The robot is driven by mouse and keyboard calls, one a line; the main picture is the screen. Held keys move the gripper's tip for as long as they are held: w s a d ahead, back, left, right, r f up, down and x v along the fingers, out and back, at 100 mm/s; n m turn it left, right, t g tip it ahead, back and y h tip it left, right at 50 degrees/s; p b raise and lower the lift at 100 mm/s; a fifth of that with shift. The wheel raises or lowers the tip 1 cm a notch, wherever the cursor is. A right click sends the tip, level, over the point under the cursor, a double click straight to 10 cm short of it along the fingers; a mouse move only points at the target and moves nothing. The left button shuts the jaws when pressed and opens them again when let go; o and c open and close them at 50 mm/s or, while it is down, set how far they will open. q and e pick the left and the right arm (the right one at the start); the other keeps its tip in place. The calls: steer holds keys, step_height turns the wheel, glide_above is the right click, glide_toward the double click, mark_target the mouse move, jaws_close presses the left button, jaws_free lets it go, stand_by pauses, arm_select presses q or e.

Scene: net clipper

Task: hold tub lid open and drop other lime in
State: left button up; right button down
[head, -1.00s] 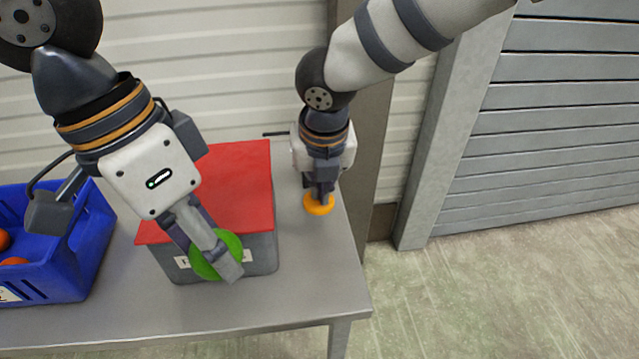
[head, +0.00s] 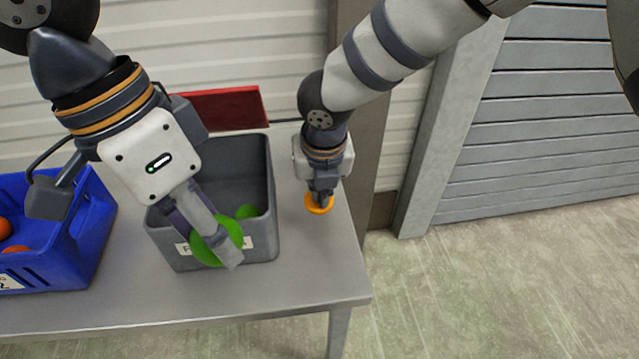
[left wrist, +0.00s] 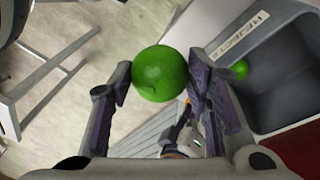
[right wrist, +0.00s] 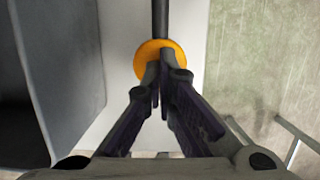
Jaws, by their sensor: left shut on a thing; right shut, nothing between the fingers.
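My left gripper (head: 217,243) is shut on a green lime (left wrist: 160,73) and holds it in front of the tub's near wall, around rim height. The grey tub (head: 262,185) stands on the table with its red lid (head: 228,108) raised at the back. Another lime (head: 247,211) lies inside the tub; it also shows in the left wrist view (left wrist: 240,69). My right gripper (head: 321,194) is shut and empty, its fingertips down at an orange disc (head: 318,208) right of the tub. In the right wrist view the fingertips overlap the disc (right wrist: 150,52); I cannot tell how hard they touch.
A blue crate (head: 92,230) with orange fruit (head: 5,228) stands left of the tub. A dark rod (right wrist: 160,18) runs up to the orange disc in the right wrist view. The grey table (head: 310,270) is clear in front of and right of the tub.

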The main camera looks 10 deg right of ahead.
steer(key=shift+f, duration=0.1)
steer(key=shift+x, duration=0.8)
steer(key=shift+s, duration=0.25)
arm_select(q)
steer(key=w, duration=1.8)
steer(key=a+x, duration=0.1)
steer(key=x, duration=0.3)
steer(key=a+x, duration=0.1)
steer(key=x, duration=0.7)
steer(key=shift+w+a+f, duration=0.3)
steer(key=shift+a+f, duration=0.05)
steer(key=shift+f, duration=0.3)
steer(key=o, duration=1.4)
